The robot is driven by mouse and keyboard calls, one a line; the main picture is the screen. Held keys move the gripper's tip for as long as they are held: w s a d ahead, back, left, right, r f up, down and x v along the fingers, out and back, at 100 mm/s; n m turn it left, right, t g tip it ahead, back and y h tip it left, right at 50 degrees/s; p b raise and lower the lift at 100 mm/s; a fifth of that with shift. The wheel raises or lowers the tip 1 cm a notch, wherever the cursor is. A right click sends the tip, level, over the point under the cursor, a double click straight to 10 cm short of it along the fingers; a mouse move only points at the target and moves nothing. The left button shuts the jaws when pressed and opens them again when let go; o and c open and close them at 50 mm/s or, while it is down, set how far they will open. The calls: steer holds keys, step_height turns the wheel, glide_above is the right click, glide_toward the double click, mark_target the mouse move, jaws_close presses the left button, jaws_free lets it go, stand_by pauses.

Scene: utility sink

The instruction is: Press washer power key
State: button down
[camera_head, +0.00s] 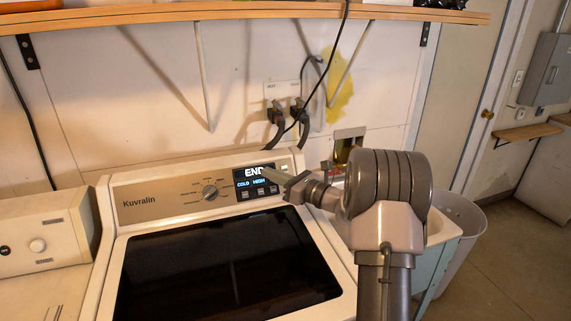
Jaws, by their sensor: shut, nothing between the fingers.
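The washer (109,262) is a white top-loader with a dark glass lid and a beige control panel marked "Kuvralin". Its lit display (243,184) reads "END", "COLD" and "HIGH". A row of small keys (246,195) sits below the display, and a round dial (210,191) is to its left. I cannot tell which key is the power key. I cannot tell whether the tip touches the panel.
A second appliance (40,225) stands at the left. Hoses (276,128) hang from wall taps behind the washer. A wooden shelf (150,14) runs above. A sink (440,229) and a grey bin (465,232) are at the right, with open floor beyond.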

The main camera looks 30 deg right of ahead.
mark_target(285, 169)
steer(key=d+f+m+t+h, duration=0.2)
steer(key=d+m+h, duration=0.1)
steer(key=d, duration=0.6)
steer(key=shift+d+m+p, duration=0.3)
steer(key=shift+m+p, duration=0.1)
steer(key=shift+m, duration=0.2)
steer(key=shift+s, duration=0.1)
steer(key=shift+w+d+f+b, duration=0.4)
steer(key=shift+w+f, duration=0.35)
steer(key=shift+w, duration=0.5)
steer(key=shift+w+d+f+b, duration=0.25)
steer(key=shift+w+f+b, duration=0.4)
steer(key=shift+w, duration=0.55)
steer(key=shift+w+d+f+b, duration=0.3)
steer(key=shift+w+f, duration=0.55)
steer(key=shift+w, duration=0.4)
steer(key=shift+w+f, duration=0.25)
steer(key=shift+w, duration=0.1)
